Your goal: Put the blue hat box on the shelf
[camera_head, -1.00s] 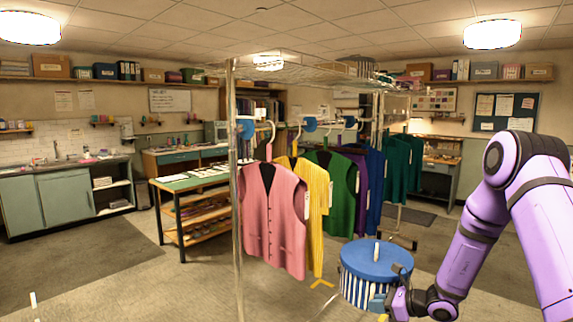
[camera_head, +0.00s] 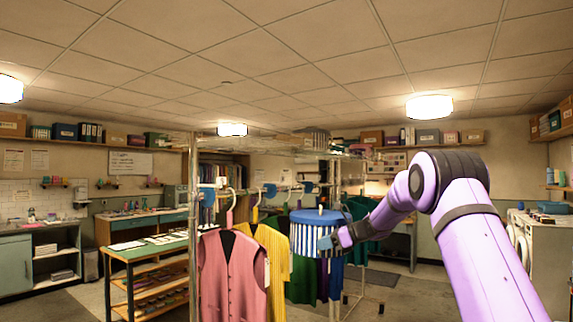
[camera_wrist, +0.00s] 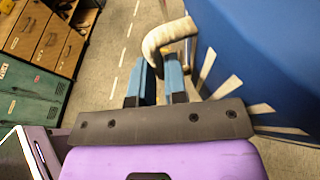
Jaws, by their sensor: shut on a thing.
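The blue hat box (camera_head: 308,238) is round, with a plain blue lid and blue and white striped sides. It hangs in the air in front of the clothes rack, hiding part of the hanging garments. My gripper (camera_head: 328,242) is at the box's right side. In the wrist view the fingers (camera_wrist: 160,85) are shut on a cream cord handle, and the box's blue surface (camera_wrist: 270,50) fills the right. The rack's top shelf (camera_head: 290,143), a wire shelf above the garments, is higher than the box in the head view.
A pink vest (camera_head: 232,275) and a yellow garment (camera_head: 272,260) hang on the rack beside the box. The rack's upright post (camera_head: 193,230) stands at left. A green-topped table (camera_head: 150,247) is behind. Something grey sits on the shelf's far part.

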